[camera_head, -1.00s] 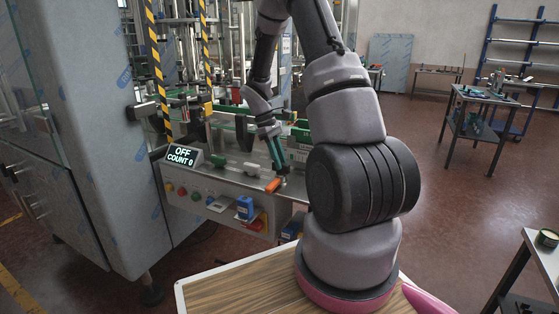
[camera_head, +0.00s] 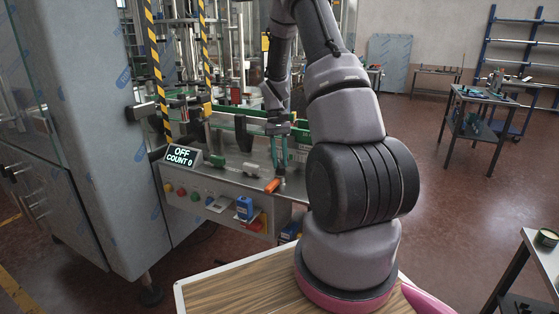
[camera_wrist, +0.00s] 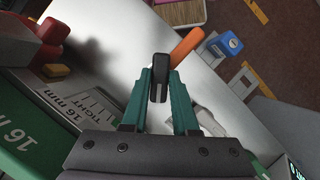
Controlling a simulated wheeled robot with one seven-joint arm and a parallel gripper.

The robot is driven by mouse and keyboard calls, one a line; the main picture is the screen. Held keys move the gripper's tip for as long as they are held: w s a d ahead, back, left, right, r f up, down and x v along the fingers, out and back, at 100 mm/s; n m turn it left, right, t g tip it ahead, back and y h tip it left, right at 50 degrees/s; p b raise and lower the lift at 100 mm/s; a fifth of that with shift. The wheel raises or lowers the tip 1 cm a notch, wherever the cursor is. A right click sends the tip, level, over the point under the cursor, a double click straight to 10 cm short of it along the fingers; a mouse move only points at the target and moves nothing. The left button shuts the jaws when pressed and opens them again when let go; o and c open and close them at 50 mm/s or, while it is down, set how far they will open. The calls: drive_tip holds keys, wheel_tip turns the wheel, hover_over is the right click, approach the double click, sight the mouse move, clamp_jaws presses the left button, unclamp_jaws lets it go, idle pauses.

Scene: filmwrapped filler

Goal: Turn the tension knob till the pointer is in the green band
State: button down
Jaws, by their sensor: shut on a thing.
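My gripper (camera_head: 279,164) reaches down over the steel deck of the machine, at the right of the panel. In the wrist view its green fingers (camera_wrist: 158,92) are closed around a small upright black piece (camera_wrist: 158,75), which looks like the tension knob. A printed plate (camera_wrist: 85,103) reading "TIGHT" and "16 mm" lies left of the fingers. I cannot make out the pointer or the green band. In the head view the knob is too small and too covered by the fingers to tell apart.
An orange handle (camera_head: 273,185) lies close beyond the fingers. A blue box (camera_head: 244,207) is on the front panel, with coloured buttons (camera_head: 182,191) to its left. The display (camera_head: 181,156) reads "OFF, COUNT 0". Green guide parts (camera_head: 228,109) stand behind the gripper.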

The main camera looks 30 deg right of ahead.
drive_tip(key=m+y, duration=0.1)
drive_tip(key=m, duration=0.3)
drive_tip(key=shift+d+m+t, duration=0.15)
drive_tip(key=shift+m+t, duration=0.15)
drive_tip(key=shift+t, duration=0.1)
drive_tip(key=m, duration=0.2)
drive_tip(key=m+t+y, duration=0.1)
drive_tip(key=m, duration=0.1)
drive_tip(key=shift+s+y, duration=0.1)
drive_tip(key=shift+y, duration=0.2)
drive_tip(key=shift+m, duration=0.3)
drive_tip(key=c, duration=0.7)
unclamp_jaws()
drive_tip(key=v, duration=1)
drive_tip(key=shift+s+d+r, duration=0.1)
drive_tip(key=shift+d+r, duration=0.15)
drive_tip(key=shift+r, duration=0.15)
drive_tip(key=shift+a+r, duration=0.1)
